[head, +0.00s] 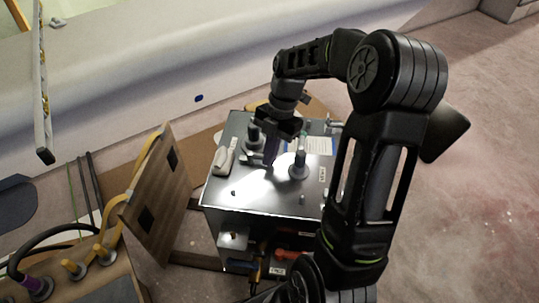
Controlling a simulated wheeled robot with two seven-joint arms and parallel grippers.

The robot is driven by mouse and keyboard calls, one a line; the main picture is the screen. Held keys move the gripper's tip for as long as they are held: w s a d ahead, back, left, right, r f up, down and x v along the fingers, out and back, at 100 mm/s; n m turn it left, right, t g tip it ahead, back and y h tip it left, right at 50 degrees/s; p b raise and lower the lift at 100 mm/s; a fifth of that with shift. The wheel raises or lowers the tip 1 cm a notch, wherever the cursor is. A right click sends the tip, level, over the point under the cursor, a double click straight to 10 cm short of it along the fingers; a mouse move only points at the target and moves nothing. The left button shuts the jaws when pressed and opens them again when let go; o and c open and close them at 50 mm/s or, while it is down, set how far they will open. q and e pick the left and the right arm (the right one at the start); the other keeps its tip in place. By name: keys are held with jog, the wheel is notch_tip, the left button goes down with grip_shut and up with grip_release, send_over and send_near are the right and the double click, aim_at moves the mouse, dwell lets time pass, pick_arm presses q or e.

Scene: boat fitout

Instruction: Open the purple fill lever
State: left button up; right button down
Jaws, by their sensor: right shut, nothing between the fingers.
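The purple fill lever (271,151) shows as a small purple piece above the top of a shiny metal box (240,192). My right gripper (268,141) reaches down over the box top, right at the lever. Its fingers are shut and empty. It partly covers the lever, so I cannot tell whether they touch or how far the lever is turned. My left gripper is not in view.
Dark posts (298,166) and a pale handle (224,160) stand on the box top. My right arm hides the box's right side. Open floor lies right.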

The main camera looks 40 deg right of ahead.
jog(key=shift+w+d+r, duration=0.1)
jog(key=shift+d+r, duration=0.05)
jog(key=shift+d, duration=0.1)
jog(key=shift+d+r, duration=0.1)
jog(key=shift+r, duration=0.15)
jog(key=p+v, duration=0.1)
jog(key=v, duration=0.5)
jog(key=shift+r, duration=0.45)
jog(key=shift+p, duration=0.35)
